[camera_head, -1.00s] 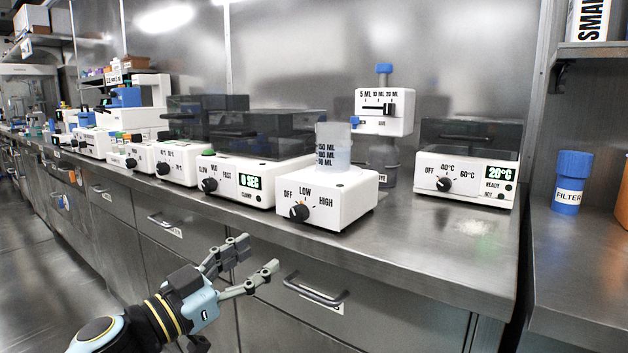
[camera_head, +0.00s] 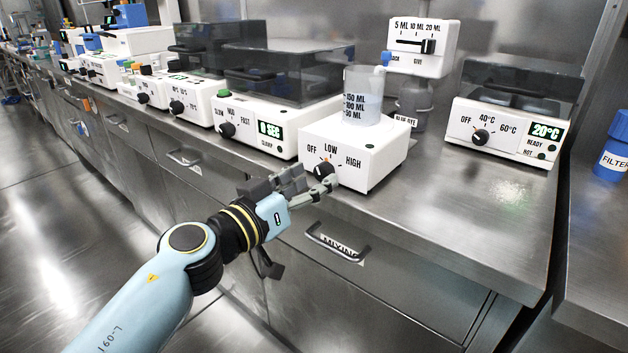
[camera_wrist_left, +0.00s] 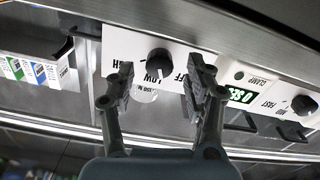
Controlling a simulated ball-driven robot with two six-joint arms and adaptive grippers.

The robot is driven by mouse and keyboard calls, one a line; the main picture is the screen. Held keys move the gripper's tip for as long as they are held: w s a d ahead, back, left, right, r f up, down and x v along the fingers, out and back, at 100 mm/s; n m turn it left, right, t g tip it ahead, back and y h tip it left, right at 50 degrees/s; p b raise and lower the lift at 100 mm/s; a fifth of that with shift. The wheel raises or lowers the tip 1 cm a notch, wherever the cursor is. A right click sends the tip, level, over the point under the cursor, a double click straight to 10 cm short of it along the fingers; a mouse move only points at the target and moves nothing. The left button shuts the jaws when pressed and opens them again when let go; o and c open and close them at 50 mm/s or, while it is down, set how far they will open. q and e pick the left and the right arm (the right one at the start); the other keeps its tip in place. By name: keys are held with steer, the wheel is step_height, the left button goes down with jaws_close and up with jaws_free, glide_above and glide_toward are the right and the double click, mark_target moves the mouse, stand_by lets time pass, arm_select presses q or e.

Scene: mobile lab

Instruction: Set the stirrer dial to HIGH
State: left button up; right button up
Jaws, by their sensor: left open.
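The stirrer (camera_head: 375,158) is a white box on the bench with a clear beaker (camera_head: 364,92) on top. Its front has a black dial (camera_head: 323,171) with OFF, LOW and HIGH labels. The exact setting is hard to read. My left gripper (camera_head: 315,178) is open and empty in front of the stirrer's face, partly covering the dial's lower side. In the left wrist view the dial (camera_wrist_left: 160,60) appears upside down, framed between the two spread fingers (camera_wrist_left: 160,80). Contact with the dial is not evident. My right gripper is out of view.
A white device with a timer display (camera_head: 270,130) stands left of the stirrer. A heater (camera_head: 510,125) with a 20°C display stands to the right. A dispenser (camera_head: 423,48) is behind. A drawer handle (camera_head: 338,243) sticks out below the bench edge.

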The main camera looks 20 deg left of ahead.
arm_select(q)
steer(key=shift+w+d, duration=0.2)
steer(key=shift+w, duration=0.3)
jaws_close()
